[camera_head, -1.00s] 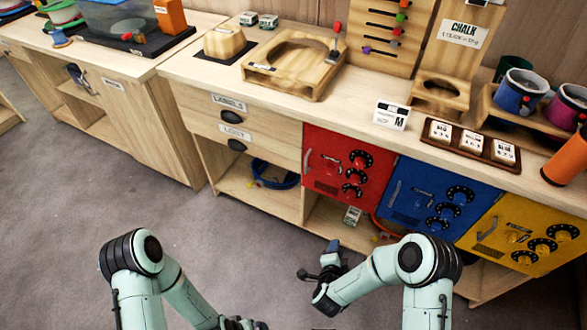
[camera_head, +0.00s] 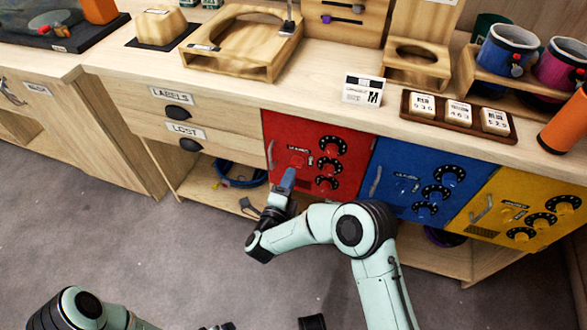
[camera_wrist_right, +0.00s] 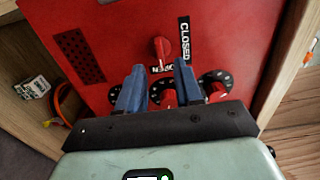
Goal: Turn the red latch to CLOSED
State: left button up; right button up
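The red latch (camera_wrist_right: 161,48) is a small knob on the red door (camera_head: 335,142). A CLOSED label (camera_wrist_right: 184,38) is to its right in the right wrist view, and an OPEN label (camera_wrist_right: 162,69) is just below it, partly hidden by the fingers. I cannot tell exactly which label the latch points to. My right gripper (camera_wrist_right: 158,80) is open, its two blue fingers apart and empty, a little short of the latch. In the head view the right gripper (camera_head: 287,177) is in front of the door's left part. My left arm is at the bottom left, with its gripper mostly cut off.
Red dials (camera_wrist_right: 215,84) sit beside and behind the fingers. A blue door (camera_head: 400,190) and a yellow door (camera_head: 520,210) stand to the right. An open shelf with a coiled blue cable (camera_head: 240,178) is to the left. The counter (camera_head: 330,75) overhangs above.

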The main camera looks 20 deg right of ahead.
aim_at(297, 162)
pick_arm(q)
jog(key=shift+s+a+f+g+b, duration=0.15)
jog(key=shift+s+f+g+b, duration=0.25)
jog(key=shift+s+f, duration=0.6)
pick_arm(e)
jog(key=x, duration=0.5)
grip_shut()
